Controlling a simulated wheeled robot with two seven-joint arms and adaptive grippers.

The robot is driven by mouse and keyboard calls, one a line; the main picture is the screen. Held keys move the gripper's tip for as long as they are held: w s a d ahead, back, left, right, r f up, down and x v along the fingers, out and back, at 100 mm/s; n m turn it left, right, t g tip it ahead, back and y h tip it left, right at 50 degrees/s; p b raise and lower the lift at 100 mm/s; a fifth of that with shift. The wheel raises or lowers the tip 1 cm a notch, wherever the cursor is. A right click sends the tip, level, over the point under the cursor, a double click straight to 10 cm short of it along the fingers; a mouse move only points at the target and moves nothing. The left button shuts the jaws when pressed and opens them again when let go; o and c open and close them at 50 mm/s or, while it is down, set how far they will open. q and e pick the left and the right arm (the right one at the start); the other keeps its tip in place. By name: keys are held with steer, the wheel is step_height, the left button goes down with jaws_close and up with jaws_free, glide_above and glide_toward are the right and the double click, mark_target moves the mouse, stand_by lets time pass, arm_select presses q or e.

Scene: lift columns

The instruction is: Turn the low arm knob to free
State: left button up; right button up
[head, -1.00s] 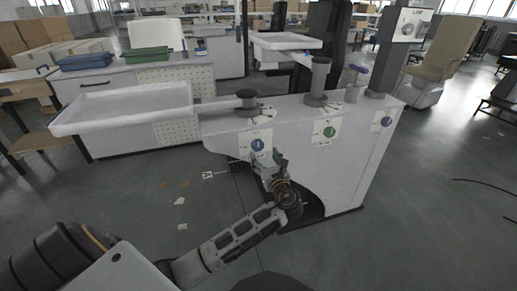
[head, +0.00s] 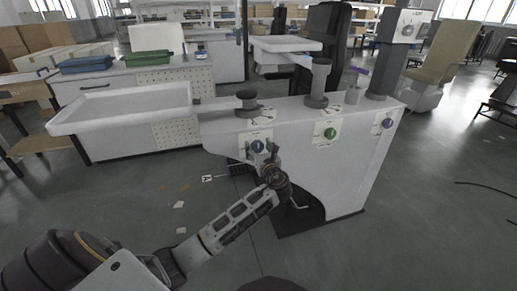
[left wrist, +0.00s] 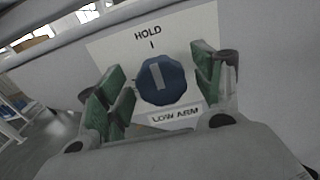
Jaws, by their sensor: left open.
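The low arm knob (left wrist: 166,82) is a blue round knob with a pale bar, on a white plate (left wrist: 118,54) marked HOLD at the top and LOW ARM below. Its bar points roughly up toward the HOLD mark. In the head view the knob (head: 257,146) is the leftmost on the white cabinet front. My left gripper (left wrist: 163,90) is open, with its green-padded fingers on either side of the knob; I cannot tell whether they touch it. In the head view the left gripper (head: 263,155) is just at the knob. My right gripper is not in view.
A green knob (head: 330,134) and another blue knob (head: 388,123) sit farther right on the cabinet (head: 350,165). A white tray (head: 120,108) on an arm reaches left from the low column (head: 247,101). Open floor lies left of the cabinet.

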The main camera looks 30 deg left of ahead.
arm_select(q)
steer(key=shift+c, duration=0.4)
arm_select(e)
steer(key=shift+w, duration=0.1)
arm_select(q)
steer(key=c, duration=0.9)
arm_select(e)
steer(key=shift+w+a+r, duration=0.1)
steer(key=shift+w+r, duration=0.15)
